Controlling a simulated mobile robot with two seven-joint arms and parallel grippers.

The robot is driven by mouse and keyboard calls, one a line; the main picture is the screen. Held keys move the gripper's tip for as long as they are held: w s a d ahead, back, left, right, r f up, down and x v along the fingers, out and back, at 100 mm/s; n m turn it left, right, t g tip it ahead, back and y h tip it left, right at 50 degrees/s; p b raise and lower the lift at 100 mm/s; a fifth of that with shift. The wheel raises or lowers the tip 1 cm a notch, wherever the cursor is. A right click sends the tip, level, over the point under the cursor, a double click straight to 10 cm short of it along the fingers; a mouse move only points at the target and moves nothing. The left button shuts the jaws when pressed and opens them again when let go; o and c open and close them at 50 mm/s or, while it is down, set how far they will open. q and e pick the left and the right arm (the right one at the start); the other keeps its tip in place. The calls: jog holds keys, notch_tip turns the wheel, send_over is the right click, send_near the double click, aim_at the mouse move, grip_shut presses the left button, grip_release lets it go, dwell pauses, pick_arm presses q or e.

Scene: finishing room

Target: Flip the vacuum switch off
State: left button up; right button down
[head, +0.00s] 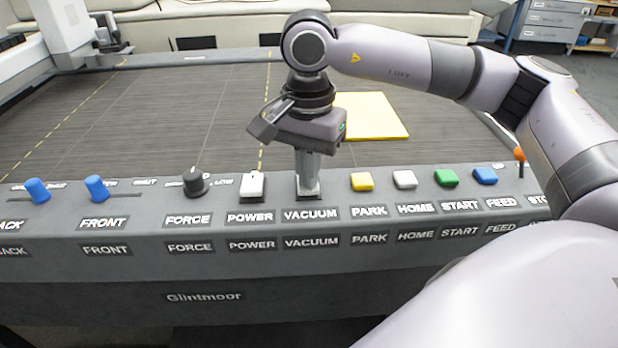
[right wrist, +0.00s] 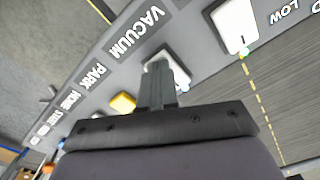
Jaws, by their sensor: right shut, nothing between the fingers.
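The vacuum switch (head: 308,196) sits on the console's sloped front panel above the VACUUM label (head: 311,214), between the power switch and the park button. My right gripper (head: 308,182) points straight down over it, with its shut, empty fingers at the switch and covering most of it. In the right wrist view the fingertips (right wrist: 161,68) lie over the pale switch (right wrist: 181,68) beside the VACUUM label. I cannot tell whether they touch it, or which way the switch is tipped. My left gripper is out of view.
The white power switch (head: 252,186) with a green light is close on the left, the yellow park button (head: 361,181) close on the right. The force knob (head: 195,182) and several coloured buttons line the panel. A yellow sheet (head: 376,120) lies on the dark bed behind.

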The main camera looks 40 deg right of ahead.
jog(key=shift+f, duration=0.25)
jog(key=shift+r+p, duration=2.15)
jog(key=shift+r, duration=1.4)
jog(key=shift+f, duration=0.1)
